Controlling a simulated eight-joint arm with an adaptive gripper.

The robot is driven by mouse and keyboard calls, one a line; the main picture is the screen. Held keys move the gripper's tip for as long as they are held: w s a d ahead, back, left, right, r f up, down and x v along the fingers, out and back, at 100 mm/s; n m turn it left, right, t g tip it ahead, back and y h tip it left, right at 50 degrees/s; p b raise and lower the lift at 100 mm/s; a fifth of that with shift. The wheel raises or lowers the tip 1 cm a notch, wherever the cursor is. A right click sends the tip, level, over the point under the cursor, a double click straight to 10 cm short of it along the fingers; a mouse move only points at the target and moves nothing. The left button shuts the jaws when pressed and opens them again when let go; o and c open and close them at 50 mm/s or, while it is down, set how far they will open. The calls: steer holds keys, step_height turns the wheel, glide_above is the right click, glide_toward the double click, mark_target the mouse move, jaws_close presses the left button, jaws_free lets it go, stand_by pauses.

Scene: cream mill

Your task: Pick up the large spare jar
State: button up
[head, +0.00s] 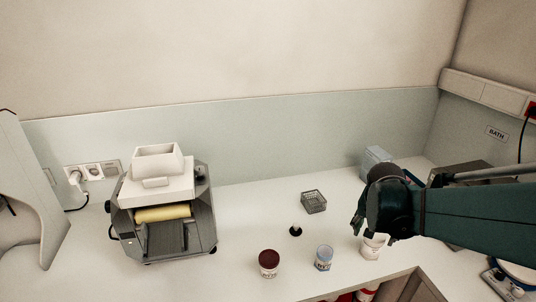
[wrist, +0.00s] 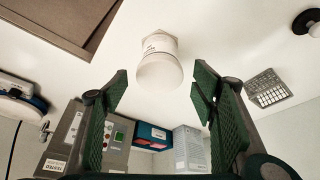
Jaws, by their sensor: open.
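A white jar (head: 372,246) stands upright on the counter at the right, partly hidden by my gripper in the head view. In the wrist view the white jar (wrist: 159,65) has a smooth round lid and small dark print on its side, too small to read. My gripper (head: 366,228) is open and empty at the jar. In the wrist view its green-padded fingers (wrist: 160,82) lie on either side of the jar, with gaps on both sides. Whether the fingertips reach past the lid is not clear.
A dark-red-lidded jar (head: 268,264) and a pale-blue-lidded jar (head: 324,258) stand to the left. A black knobbed piece (head: 295,230) and a grey basket (head: 313,202) are behind them. A roller mill (head: 165,215) stands left. Boxes (head: 376,160) stand behind my gripper.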

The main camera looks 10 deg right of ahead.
mark_target(370, 249)
steer(key=shift+f, duration=0.1)
stand_by(0.3)
steer(key=shift+b+x, duration=0.35)
steer(key=shift+x, duration=0.85)
steer(key=shift+f, duration=0.1)
steer(key=shift+b+x, duration=0.9)
steer(key=shift+x, duration=1.6)
steer(key=shift+s+a+f, duration=0.1)
steer(key=shift+s+a, duration=0.05)
steer(key=c, duration=0.8)
